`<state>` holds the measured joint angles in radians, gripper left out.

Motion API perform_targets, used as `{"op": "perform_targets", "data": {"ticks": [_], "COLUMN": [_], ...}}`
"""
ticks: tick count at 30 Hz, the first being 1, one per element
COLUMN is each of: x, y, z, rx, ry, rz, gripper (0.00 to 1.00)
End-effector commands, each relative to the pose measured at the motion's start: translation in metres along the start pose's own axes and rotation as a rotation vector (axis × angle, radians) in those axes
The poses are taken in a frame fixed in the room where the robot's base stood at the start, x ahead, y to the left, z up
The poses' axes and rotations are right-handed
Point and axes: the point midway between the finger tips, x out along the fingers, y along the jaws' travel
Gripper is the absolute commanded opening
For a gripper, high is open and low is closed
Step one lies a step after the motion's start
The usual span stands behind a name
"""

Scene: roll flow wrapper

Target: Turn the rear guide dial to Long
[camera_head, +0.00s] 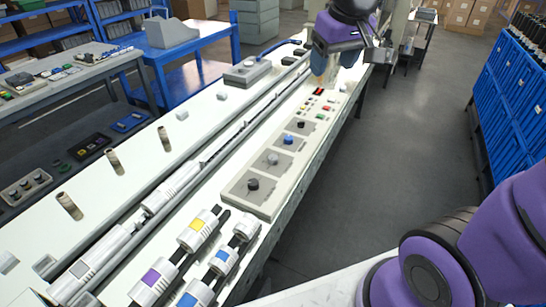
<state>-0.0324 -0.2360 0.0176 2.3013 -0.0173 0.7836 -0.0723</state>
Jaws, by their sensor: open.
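A long grey control panel (238,203) on the machine carries a row of dials on square plates. From near to far these are a black dial (252,184), a grey dial (272,160), a blue dial (289,140) and another black dial (300,124). Their labels and pointer positions are too small to read, so I cannot tell which is the rear guide dial. My gripper (325,78) is open above the far end of the panel, beyond all the dials and apart from them. Its fingertips are small and partly blurred in this view.
Small coloured buttons and a red display (318,92) lie on the panel near my gripper. A long rail runs left of the panel. Blue bins (505,95) stand right; the floor between is clear.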

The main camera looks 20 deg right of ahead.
Motion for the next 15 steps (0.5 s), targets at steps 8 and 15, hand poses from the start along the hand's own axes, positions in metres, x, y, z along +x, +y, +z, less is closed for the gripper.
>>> {"op": "perform_targets", "data": {"ticks": [8, 15], "x": [0.064, 0.130], "y": [-0.004, -0.009], "z": [-0.052, -0.087], "rx": [-0.058, -0.105], "ry": [-0.074, -0.131], "rz": [-0.011, -0.024], "gripper": [0.65, 0.65]}}
